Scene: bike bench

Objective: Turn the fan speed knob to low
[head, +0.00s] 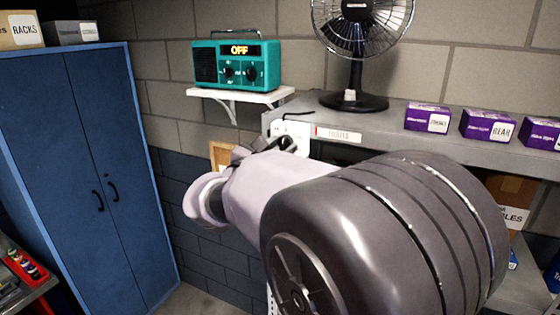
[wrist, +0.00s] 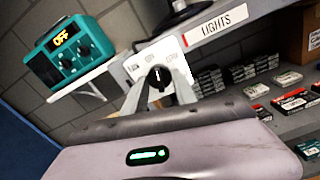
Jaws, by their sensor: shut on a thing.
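A white panel (head: 297,130) is on the left end of the grey shelf, below the fan. It carries a black knob (wrist: 160,76), with small markings around it too blurred to read. My gripper (wrist: 159,88) is shut on this knob, one finger on each side; in the head view my gripper (head: 275,146) is at the panel, partly hidden by my own wrist. The black desk fan (head: 357,75) stands on the shelf above. I cannot tell the knob's pointed setting.
A teal radio (head: 237,64) showing OFF sits on a small white wall shelf (head: 237,96) to the left. A LIGHTS label (wrist: 212,23) is right of the panel. Purple boxes (head: 428,118) stand on the grey shelf; a blue cabinet (head: 85,170) is at the left.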

